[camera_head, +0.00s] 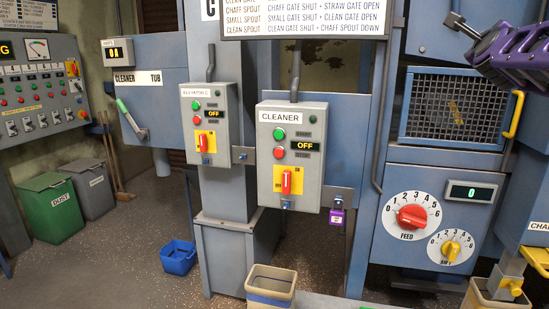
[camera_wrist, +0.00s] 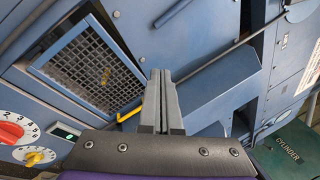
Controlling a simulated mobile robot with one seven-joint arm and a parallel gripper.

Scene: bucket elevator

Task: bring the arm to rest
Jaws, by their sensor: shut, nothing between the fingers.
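My gripper (camera_wrist: 161,88) points forward in the wrist view, its two grey fingers together with nothing between them. It is apart from the blue machine panels behind it. In the camera_head view, a purple and black part of my arm shows at the upper right edge, raised in front of the blue machine. The rest of the arm is out of the picture.
A mesh grille (camera_head: 457,108) with a yellow handle (camera_head: 515,114) lies below my arm. The CLEANER box (camera_head: 293,157), feed dial (camera_head: 412,217) and purple padlock (camera_head: 336,217) are further left. A blue bucket (camera_head: 178,257) and beige bin (camera_head: 270,286) stand on the floor.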

